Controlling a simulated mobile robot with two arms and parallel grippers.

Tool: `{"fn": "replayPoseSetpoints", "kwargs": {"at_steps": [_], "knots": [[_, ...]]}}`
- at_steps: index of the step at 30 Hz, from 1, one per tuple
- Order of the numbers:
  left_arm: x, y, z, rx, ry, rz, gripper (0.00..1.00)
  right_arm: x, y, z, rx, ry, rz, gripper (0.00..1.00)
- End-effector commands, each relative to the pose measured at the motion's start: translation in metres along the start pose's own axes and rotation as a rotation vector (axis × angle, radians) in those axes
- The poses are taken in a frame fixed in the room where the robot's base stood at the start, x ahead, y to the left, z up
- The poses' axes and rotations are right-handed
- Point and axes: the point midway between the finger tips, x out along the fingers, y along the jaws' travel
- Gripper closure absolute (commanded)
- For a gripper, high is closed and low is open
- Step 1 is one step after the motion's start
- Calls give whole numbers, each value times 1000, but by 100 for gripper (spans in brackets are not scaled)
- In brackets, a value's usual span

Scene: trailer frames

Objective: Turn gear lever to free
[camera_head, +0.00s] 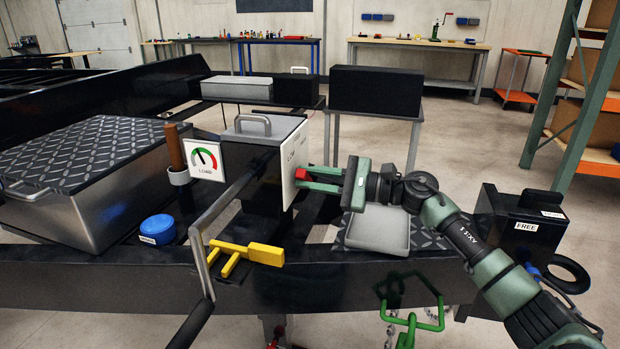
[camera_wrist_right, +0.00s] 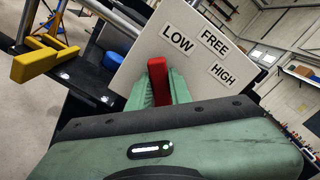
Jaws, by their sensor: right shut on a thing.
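The gear lever (camera_wrist_right: 157,74) is a short red piece in front of a white panel (camera_wrist_right: 150,45). The panel carries the labels LOW (camera_wrist_right: 178,38), FREE (camera_wrist_right: 214,43) and HIGH (camera_wrist_right: 222,75). My right gripper (camera_head: 318,180) reaches the panel from the right and its green fingers are shut on the red lever. In the right wrist view the lever's visible end is below LOW. The fingers hide the rest of it, so I cannot tell its exact setting. In the head view the panel (camera_head: 290,168) is seen nearly edge-on. My left gripper is not in view.
A load gauge (camera_head: 206,161) and a brown handle (camera_head: 174,147) stand left of the panel. A grey box (camera_head: 380,230) lies below my right arm. A black box marked FREE (camera_head: 522,225) is at right.

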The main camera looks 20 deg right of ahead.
Motion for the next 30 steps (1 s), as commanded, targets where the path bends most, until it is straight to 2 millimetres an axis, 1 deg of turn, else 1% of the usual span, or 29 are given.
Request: {"fn": "replayPoseSetpoints", "kwargs": {"at_steps": [23, 30], "knots": [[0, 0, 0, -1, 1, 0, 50, 0, 0, 0, 3, 0, 1, 100], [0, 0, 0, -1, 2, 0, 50, 0, -3, 0, 63, 0, 1, 100]]}}
